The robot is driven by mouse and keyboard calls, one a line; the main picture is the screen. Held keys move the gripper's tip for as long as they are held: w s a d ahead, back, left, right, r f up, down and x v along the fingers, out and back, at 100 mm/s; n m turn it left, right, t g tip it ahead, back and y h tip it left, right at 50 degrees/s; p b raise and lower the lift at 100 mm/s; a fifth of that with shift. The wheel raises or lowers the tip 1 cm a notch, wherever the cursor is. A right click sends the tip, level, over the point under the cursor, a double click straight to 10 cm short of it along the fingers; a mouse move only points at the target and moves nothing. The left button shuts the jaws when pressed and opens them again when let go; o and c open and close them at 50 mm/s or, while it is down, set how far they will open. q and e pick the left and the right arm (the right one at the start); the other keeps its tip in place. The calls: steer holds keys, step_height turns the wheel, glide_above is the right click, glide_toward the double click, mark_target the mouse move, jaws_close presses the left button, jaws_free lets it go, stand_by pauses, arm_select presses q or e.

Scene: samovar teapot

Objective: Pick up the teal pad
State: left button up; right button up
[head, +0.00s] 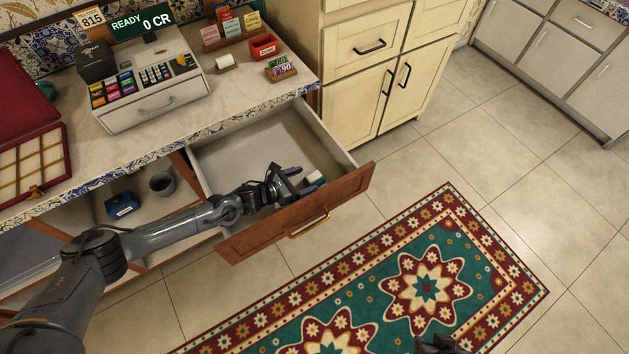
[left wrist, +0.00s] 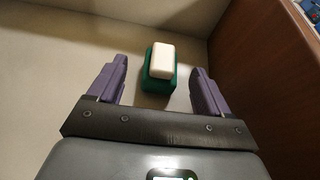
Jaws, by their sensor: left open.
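The teal pad (left wrist: 157,86) is a green block with a white block (left wrist: 163,58) on top, lying on the floor of the open drawer. In the head view the teal pad (head: 314,181) shows small near the drawer front. My left gripper (head: 299,180) reaches down into the drawer with its purple fingers open. In the left wrist view the pad lies between and slightly beyond the fingers, with a gap on both sides. A dark piece, probably my right gripper (head: 437,345), shows at the bottom edge of the head view, mostly cut off.
The drawer (head: 350,185) stands pulled out, its wooden front close to the pad. The counter (head: 150,140) above holds a cash register (head: 150,85), a card rack and a red box (head: 264,46). A shelf beneath holds a blue box (head: 122,205) and a dark cup (head: 162,183).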

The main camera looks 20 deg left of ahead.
mark_target(316, 177)
arm_select(q)
steer(key=shift+w+d+f, duration=0.15)
steer(key=shift+w+d, duration=0.1)
steer(key=shift+w, duration=0.1)
steer(key=b+x, duration=0.1)
steer(key=x, duration=0.3)
steer(key=shift+s+d+f+b, duration=0.1)
steer(key=shift+d+b, duration=0.1)
steer(key=shift+b, duration=0.1)
steer(key=shift+w+d+f, duration=0.1)
steer(key=shift+w+d, duration=0.1)
steer(key=shift+w, duration=0.15)
steer(key=shift+c, duration=0.3)
steer(key=c, duration=1)
